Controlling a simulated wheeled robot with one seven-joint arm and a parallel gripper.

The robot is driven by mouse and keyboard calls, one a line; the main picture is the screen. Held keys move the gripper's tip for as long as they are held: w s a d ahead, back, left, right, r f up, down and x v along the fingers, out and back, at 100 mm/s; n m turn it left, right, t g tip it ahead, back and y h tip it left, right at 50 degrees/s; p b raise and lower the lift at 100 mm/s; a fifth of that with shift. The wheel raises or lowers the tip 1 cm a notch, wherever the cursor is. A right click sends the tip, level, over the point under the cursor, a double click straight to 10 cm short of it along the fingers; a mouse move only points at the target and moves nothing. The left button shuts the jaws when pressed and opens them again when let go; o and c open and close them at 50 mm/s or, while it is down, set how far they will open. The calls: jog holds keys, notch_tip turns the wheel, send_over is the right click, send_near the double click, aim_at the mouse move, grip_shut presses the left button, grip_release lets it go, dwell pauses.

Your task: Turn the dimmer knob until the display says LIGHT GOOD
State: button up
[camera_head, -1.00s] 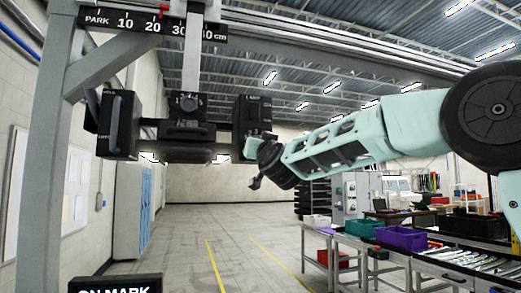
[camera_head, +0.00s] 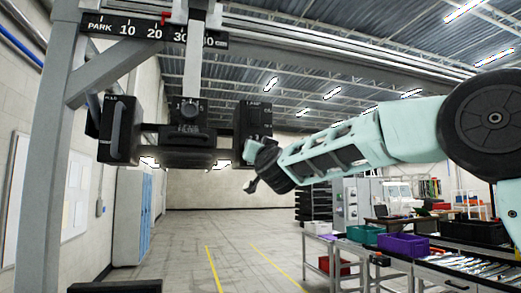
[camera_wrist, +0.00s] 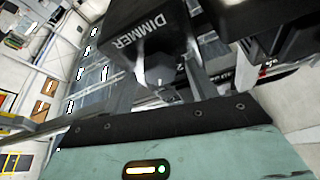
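The dimmer box (camera_wrist: 150,30) is black with white DIMMER lettering and fills the top middle of the wrist view. My gripper (camera_wrist: 163,88) reaches towards it with two grey fingers standing apart; a small grey part shows between them. Only the dark top edge of the display (camera_head: 115,287) shows at the bottom left, with no text readable.
A middle box with a round knob (camera_head: 190,110) and a left box with a handle (camera_head: 120,130) hang beside it under the gantry. A ruler (camera_head: 140,27) has a red pointer. A bench with bins (camera_head: 403,245) stands right. The floor between is clear.

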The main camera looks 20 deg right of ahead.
jog(key=b+v, duration=0.8)
jog(key=v, duration=0.9)
jog(key=shift+s, duration=0.2)
jog(key=shift+f, duration=0.1)
jog(key=s+a+f+n+g+y, duration=0.25)
jog(key=a+f+g, duration=0.2)
jog(key=f, duration=0.45)
jog(key=s+a+f+n+g+y, duration=0.25)
jog(key=a+f, duration=0.25)
jog(key=f, duration=0.5)
jog(key=s+a+f+n+g+y, duration=0.2)
jog(key=a+f+n+g+y, duration=0.25)
jog(key=f, duration=0.45)
jog(key=s+f+n+g+h, duration=0.25)
jog(key=s+f+g, duration=0.35)
jog(key=s+f, duration=0.7)
jog(key=s+d+f+g+h, duration=0.4)
jog(key=s+d+f, duration=0.4)
jog(key=s, duration=0.3)
jog(key=shift+f+g, duration=0.35)
